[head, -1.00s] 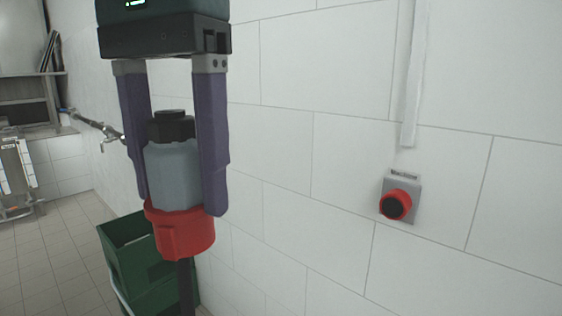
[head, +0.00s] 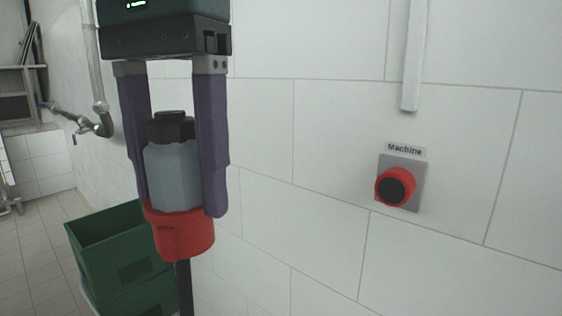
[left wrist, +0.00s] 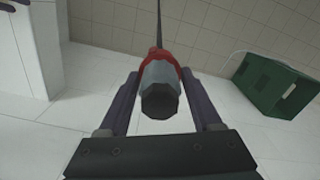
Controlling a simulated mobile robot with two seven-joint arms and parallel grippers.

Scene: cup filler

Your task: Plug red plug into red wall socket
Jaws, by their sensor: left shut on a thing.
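The plug (head: 172,178) has a grey body, a black cap on top and a red collar at its lower end. My left gripper (head: 178,195) is shut on its grey body, one purple finger on each side. A black cable hangs below the red end. The plug also shows in the left wrist view (left wrist: 160,88), between the fingers. The red wall socket (head: 396,186) has a round dark face and sits on a grey plate at the right of the head view. The plug is apart from it, to its left. My right gripper is not in view.
A "Machine" label (head: 405,150) is above the socket, and a white conduit (head: 413,60) runs down the wall. Green crates (head: 112,240) stand on the floor at left; one shows in the left wrist view (left wrist: 275,84). A pipe with a tap (head: 92,126) juts out behind.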

